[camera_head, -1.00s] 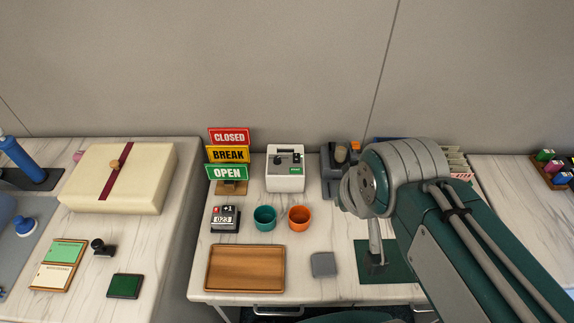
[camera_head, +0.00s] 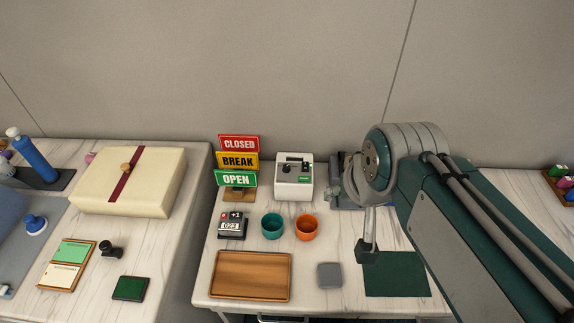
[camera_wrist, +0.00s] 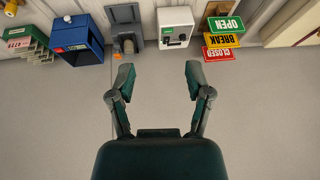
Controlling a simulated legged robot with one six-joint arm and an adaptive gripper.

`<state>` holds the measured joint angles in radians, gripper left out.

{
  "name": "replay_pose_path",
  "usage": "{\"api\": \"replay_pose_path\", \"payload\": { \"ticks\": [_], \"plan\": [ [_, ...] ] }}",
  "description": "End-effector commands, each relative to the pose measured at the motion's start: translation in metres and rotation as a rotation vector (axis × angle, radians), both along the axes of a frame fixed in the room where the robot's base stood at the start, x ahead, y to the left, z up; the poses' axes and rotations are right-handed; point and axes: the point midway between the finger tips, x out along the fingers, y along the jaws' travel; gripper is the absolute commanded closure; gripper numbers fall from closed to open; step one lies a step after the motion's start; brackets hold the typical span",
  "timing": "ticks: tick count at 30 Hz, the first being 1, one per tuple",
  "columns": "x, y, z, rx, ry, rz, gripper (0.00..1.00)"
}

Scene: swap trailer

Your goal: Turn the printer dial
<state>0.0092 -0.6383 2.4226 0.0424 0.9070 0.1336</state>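The printer (camera_head: 293,188), a small white box with a black handle, dark knobs and a green label, stands at the back of the middle table. A dark dial (camera_head: 286,169) is on it. In the wrist view the printer (camera_wrist: 174,22) is upside down at the top, right of centre, with its dark dial (camera_wrist: 166,31) on the face. My gripper (camera_wrist: 158,75) is open and empty there, its fingers apart over bare grey, short of the printer in the picture. In the body view my gripper (camera_head: 367,249) is partly hidden by my arm and lies right of the printer.
OPEN, BREAK and CLOSED signs (camera_head: 238,160) stand just left of the printer. A grey device (camera_head: 342,190) is to its right. A teal cup (camera_head: 272,226), orange cup (camera_head: 306,228), counter (camera_head: 233,228) and wooden tray (camera_head: 249,277) lie in front. A blue box (camera_wrist: 76,40) shows in the wrist view.

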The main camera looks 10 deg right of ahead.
Motion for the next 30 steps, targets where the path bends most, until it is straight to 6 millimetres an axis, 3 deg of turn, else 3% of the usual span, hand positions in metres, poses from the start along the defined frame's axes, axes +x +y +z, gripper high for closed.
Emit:
{"api": "replay_pose_path", "payload": {
  "ticks": [8, 14, 20, 30],
  "plan": [
    [0.077, 0.008, -0.001, 0.24, 0.137, -0.368, 0.33],
    [0.133, 0.011, -0.017, 0.39, 0.241, -0.646, 0.33],
    [0.19, 0.013, -0.045, 0.524, 0.352, -0.935, 0.33],
    [0.272, 0.012, -0.118, 0.69, 0.542, -1.422, 0.33]
  ]
}}
